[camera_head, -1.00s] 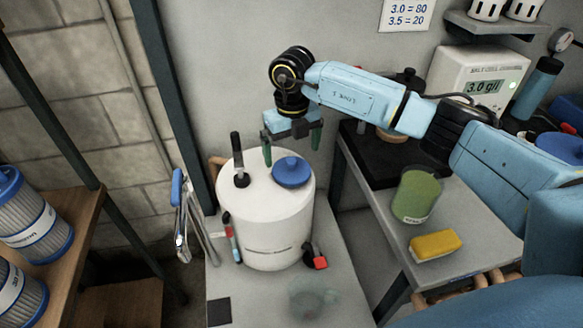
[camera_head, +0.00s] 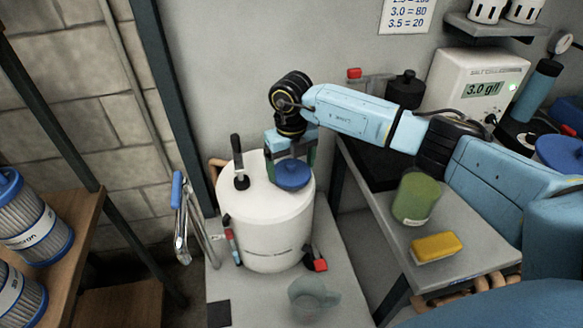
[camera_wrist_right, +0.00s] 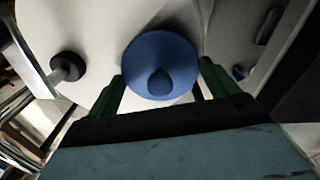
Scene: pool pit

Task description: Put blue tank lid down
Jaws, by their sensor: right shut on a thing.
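The blue tank lid (camera_head: 292,176) is a round disc with a small knob, at the top right of the white tank (camera_head: 262,225). My right gripper (camera_head: 291,160) is lowered over the tank top and shut on the lid. In the right wrist view the lid (camera_wrist_right: 160,66) sits between the green fingers (camera_wrist_right: 158,88), with the white tank top (camera_wrist_right: 95,25) beyond it. I cannot tell whether the lid touches the tank top. My left gripper does not show.
A black-handled fitting (camera_head: 239,175) stands on the tank's top left. A clear jug (camera_head: 312,299) stands on the floor slab in front. Filter cartridges (camera_head: 30,222) stand on the left shelf.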

